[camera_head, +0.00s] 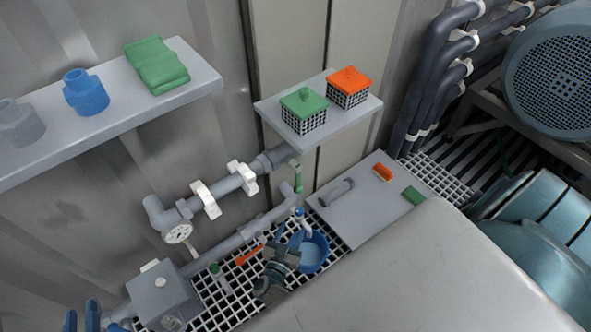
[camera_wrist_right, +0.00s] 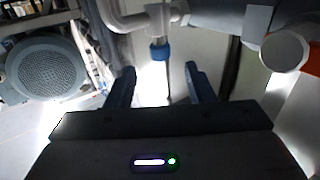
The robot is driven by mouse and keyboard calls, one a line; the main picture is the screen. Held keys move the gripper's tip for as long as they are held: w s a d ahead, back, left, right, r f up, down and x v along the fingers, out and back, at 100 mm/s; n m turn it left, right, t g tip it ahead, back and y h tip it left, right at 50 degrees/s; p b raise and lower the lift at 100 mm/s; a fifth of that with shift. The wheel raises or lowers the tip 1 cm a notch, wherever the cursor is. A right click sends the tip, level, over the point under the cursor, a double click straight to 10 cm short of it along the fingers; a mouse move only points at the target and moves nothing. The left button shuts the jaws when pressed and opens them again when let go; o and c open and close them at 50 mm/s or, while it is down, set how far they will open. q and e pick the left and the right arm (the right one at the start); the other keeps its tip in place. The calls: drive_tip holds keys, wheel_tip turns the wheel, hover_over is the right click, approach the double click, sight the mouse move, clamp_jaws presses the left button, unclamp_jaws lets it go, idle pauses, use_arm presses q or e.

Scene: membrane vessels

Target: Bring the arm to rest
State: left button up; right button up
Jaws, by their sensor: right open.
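My right gripper (camera_wrist_right: 160,70) shows in the right wrist view with its two dark blue fingers apart and no object gripped between them. A blue collar (camera_wrist_right: 158,52) on a thin vertical pipe is seen beyond the fingertips. My left gripper (camera_head: 81,311) appears at the bottom left edge of the head view as two blue prongs with a gap between them. The rest of it is cut off by the frame.
A grey box (camera_head: 160,293), piping with a gauge (camera_head: 178,233) and a blue bucket (camera_head: 313,252) crowd the grating. A shelf (camera_head: 200,70) and a bracket (camera_head: 272,112) carrying two baskets project from the wall. A grey plate (camera_head: 352,215) holds small items.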

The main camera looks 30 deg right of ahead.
drive_tip(key=shift+s+a, duration=0.25)
drive_tip(key=shift+a, duration=0.1)
idle(0.3)
